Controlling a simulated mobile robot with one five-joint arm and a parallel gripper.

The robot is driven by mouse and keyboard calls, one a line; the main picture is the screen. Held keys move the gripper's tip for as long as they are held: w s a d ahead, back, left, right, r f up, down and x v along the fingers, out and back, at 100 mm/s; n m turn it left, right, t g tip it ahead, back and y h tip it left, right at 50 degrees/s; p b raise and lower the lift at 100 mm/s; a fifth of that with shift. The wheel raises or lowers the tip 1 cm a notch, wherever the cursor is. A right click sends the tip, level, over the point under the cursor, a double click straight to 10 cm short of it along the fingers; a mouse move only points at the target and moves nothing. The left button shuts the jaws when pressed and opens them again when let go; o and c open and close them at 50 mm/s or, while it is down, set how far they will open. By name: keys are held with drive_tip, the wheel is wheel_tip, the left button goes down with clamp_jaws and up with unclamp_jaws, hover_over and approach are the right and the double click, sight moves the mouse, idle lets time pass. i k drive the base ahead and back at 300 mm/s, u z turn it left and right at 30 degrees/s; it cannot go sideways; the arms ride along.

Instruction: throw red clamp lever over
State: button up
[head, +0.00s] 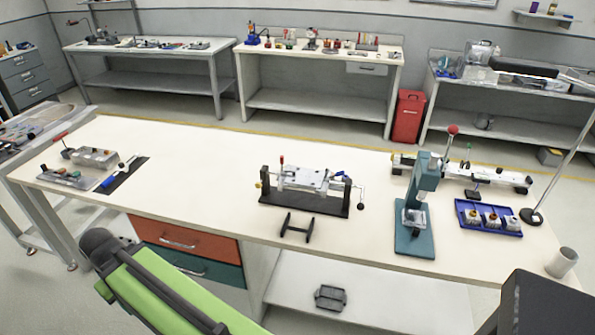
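A red-handled lever (60,138) stands tilted up at the back left of a grey clamp fixture (95,157) on the left end of the white workbench. A second, small red-tipped upright handle (281,161) stands on the left part of a silver fixture (312,180) in a black stand, mid-bench. I cannot tell from this view which of the two is the clamp lever. My green arm link shows at the lower left, in front of the bench. My gripper is not visible.
Near the left fixture lies a black mat (123,176) with a blue-handled tool. A black stand (296,227) sits at the bench's front edge. A teal press (416,215) with a red knob and a blue tray (488,217) stand right. Bench room is free between left and middle fixtures.

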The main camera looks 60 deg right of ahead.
sight(341, 172)
drive_tip(key=z, duration=0.05)
drive_tip(key=k, duration=0.65)
drive_tip(key=z, duration=3.5)
drive_tip(key=k, duration=1.15)
drive_tip(key=u, duration=1.65)
drive_tip(key=i, duration=0.9)
drive_tip(key=z, duration=0.05)
